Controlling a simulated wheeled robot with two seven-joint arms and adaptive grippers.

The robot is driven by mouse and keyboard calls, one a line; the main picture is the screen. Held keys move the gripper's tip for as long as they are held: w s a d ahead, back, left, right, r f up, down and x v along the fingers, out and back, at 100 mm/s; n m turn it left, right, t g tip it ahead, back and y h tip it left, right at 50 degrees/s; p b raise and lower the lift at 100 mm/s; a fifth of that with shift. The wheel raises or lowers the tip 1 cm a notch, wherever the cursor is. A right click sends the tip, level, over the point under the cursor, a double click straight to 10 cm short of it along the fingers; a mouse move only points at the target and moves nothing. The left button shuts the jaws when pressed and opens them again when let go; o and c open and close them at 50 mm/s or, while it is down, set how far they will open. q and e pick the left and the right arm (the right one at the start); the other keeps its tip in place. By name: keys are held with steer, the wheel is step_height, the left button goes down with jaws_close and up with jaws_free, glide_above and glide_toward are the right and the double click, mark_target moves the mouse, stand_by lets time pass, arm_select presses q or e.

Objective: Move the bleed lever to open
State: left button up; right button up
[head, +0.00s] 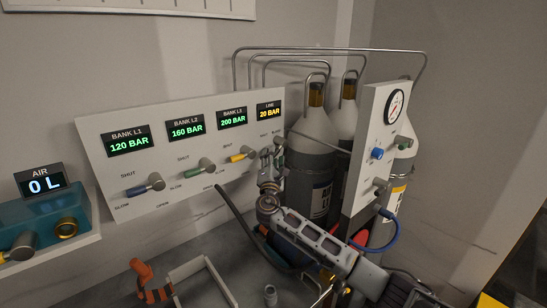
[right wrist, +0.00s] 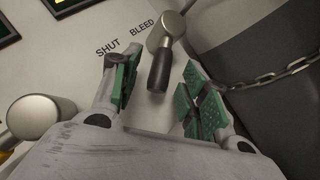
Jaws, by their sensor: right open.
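The bleed lever (right wrist: 159,68) has a black grip and a round metal hub on the white panel. In the right wrist view its grip points down the picture, and the words SHUT and BLEED are printed left of the hub. My right gripper (right wrist: 160,88) is open, with one green pad on each side of the grip and visible gaps to both. In the head view my right gripper (head: 272,160) is at the right end of the white panel (head: 110,180), under the LINE display, and mostly hides the lever. My left gripper is not in view.
Levers with blue (head: 138,190), green (head: 193,173) and yellow (head: 237,158) grips lie left of my gripper. Grey cylinders (head: 310,160) and a gauge panel (head: 370,150) stand to the right. A chain (right wrist: 270,75) hangs close to the right finger. The LINE display (head: 269,111) reads 20 BAR.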

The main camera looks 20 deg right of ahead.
steer(key=v, duration=1)
steer(key=shift+s+f, duration=0.15)
steer(key=shift+s, duration=0.15)
steer(key=shift+a, duration=0.1)
